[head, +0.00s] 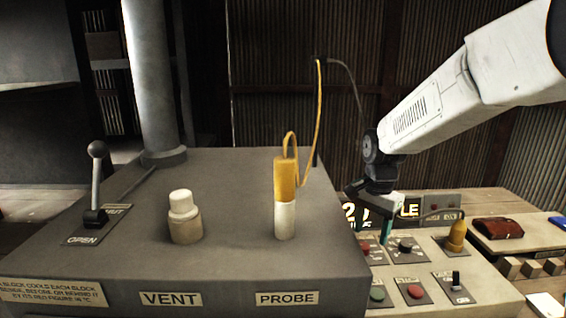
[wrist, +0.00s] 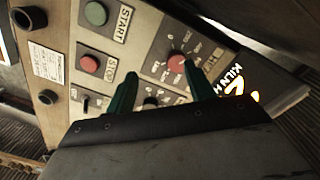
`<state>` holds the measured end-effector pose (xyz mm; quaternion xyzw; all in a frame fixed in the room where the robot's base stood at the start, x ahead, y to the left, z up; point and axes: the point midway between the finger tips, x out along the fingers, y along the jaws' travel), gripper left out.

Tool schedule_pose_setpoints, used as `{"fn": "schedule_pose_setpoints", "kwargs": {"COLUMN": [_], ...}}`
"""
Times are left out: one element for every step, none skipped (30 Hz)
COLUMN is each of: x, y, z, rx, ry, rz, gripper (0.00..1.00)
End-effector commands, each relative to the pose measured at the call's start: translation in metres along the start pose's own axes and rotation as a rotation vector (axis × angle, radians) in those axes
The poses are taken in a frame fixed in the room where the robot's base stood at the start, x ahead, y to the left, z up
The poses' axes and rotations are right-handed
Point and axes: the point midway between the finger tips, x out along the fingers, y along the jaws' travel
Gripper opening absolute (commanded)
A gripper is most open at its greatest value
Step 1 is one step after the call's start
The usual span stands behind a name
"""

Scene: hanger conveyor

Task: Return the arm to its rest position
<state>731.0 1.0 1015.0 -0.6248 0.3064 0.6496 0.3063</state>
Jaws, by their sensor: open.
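My white arm (head: 455,85) reaches in from the upper right of the head view. My gripper (head: 387,232) points down over the back of the control panel (head: 395,272). In the wrist view my gripper (wrist: 160,76) shows two green fingers spread apart with nothing held between them. A red knob (wrist: 176,62) and a black knob (wrist: 150,102) appear between or near the fingers. I cannot tell how far the fingertips are above the panel.
The grey block at left carries a lever (head: 96,180), a white-topped vent knob (head: 184,215) and a yellow-and-white probe (head: 285,200) with a yellow cable. A green button (head: 377,293), a red button (head: 415,291) and a yellow object (head: 457,235) are on the panel. A red-brown item (head: 497,229) lies right.

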Motion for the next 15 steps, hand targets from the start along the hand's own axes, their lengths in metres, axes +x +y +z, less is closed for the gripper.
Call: {"fn": "schedule_pose_setpoints", "kwargs": {"x": [-0.001, -0.003, -0.007, -0.01, -0.013, -0.018, -0.021, -0.025, -0.029, -0.033, -0.037, -0.042, -0.045, -0.048, -0.052], "y": [0.012, 0.021, 0.033, 0.041, 0.05, 0.061, 0.07, 0.078, 0.09, 0.1, 0.11, 0.123, 0.134, 0.145, 0.159], "z": [0.008, 0.014, 0.021, 0.027, 0.033, 0.04, 0.045, 0.051, 0.058, 0.064, 0.071, 0.079, 0.086, 0.093, 0.103], "rx": [-0.071, -0.117, -0.181, -0.226, -0.268, -0.321, -0.36, -0.399, -0.45, -0.489, -0.528, -0.58, -0.619, -0.656, -0.705], "ry": [-0.011, -0.017, -0.025, -0.03, -0.035, -0.039, -0.042, -0.045, -0.047, -0.048, -0.049, -0.048, -0.047, -0.046, -0.042], "rz": [0.016, 0.024, 0.033, 0.038, 0.042, 0.045, 0.047, 0.049, 0.05, 0.05, 0.05, 0.048, 0.047, 0.045, 0.042], "gripper": [0.53, 0.53, 0.53, 0.53, 0.53, 0.53, 0.53, 0.53, 0.53, 0.53, 0.53, 0.53, 0.53, 0.53, 0.53]}}
